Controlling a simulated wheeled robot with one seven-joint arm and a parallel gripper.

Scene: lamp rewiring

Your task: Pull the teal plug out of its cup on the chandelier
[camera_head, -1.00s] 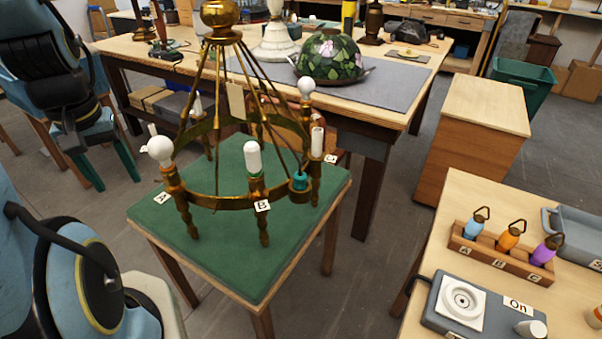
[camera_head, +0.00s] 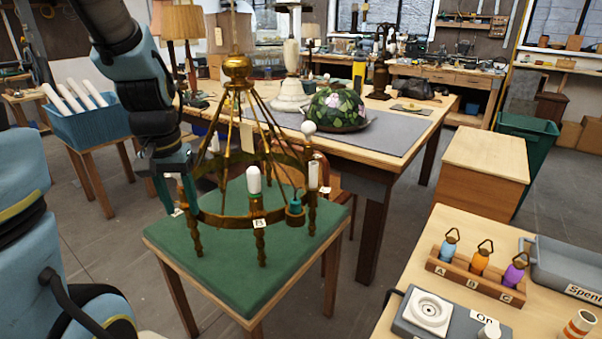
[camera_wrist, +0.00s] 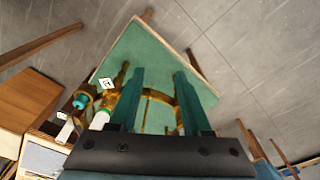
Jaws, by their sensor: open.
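The brass chandelier (camera_head: 228,222) stands on a green-topped table. The teal plug (camera_head: 295,207) sits in a cup on the right front of its ring. In the wrist view the plug (camera_wrist: 80,102) shows at the left, outside my fingers. My gripper (camera_head: 176,193) is open, pointing down at the chandelier's left side, well left of the plug. In the wrist view my two teal fingers (camera_wrist: 160,95) stand apart, with part of the brass ring visible between them. My gripper hides the left arm of the chandelier in the head view.
White bulbs (camera_head: 254,180) and candle sleeves stand on the ring. The green table (camera_head: 290,270) has bare room in front. A blue bin (camera_head: 90,125) stands left.

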